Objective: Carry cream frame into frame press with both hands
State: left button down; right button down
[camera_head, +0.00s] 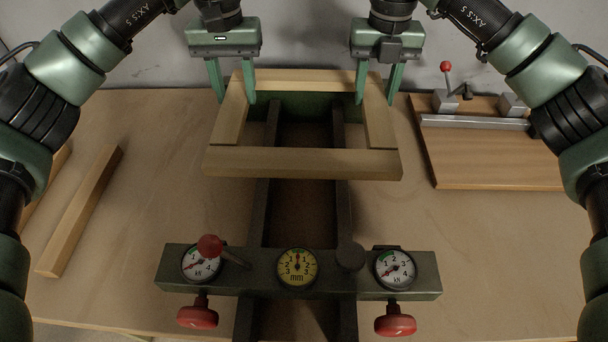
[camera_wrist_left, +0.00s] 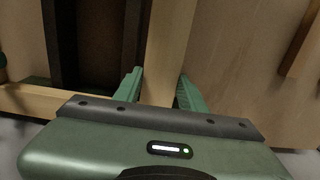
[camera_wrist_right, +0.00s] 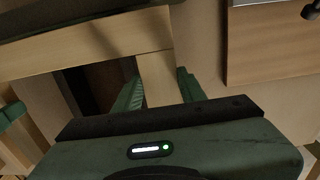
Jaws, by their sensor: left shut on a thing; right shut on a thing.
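The cream frame (camera_head: 300,163), a pale wooden rectangle, spans the far part of the frame press (camera_head: 343,215) in the head view. The press has two dark rails and a green near crossbar (camera_head: 330,282) with gauges. My left gripper (camera_head: 232,98) is shut on the frame's left side bar, which shows between its fingers in the left wrist view (camera_wrist_left: 165,50). My right gripper (camera_head: 377,98) is shut on the right side bar, seen in the right wrist view (camera_wrist_right: 158,80). The frame looks about level. I cannot tell whether it touches the rails.
Three gauges line the near crossbar, with red knobs (camera_head: 197,317) (camera_head: 395,325) below and a red-tipped lever (camera_head: 210,246). Loose wooden strips (camera_head: 80,212) lie at left. A wooden board (camera_head: 490,165) with a metal clamp fixture (camera_head: 475,122) lies at right. A wall stands behind.

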pick_arm(q)
jog(key=shift+f, duration=0.7)
pick_arm(e)
jog(key=shift+f, duration=0.65)
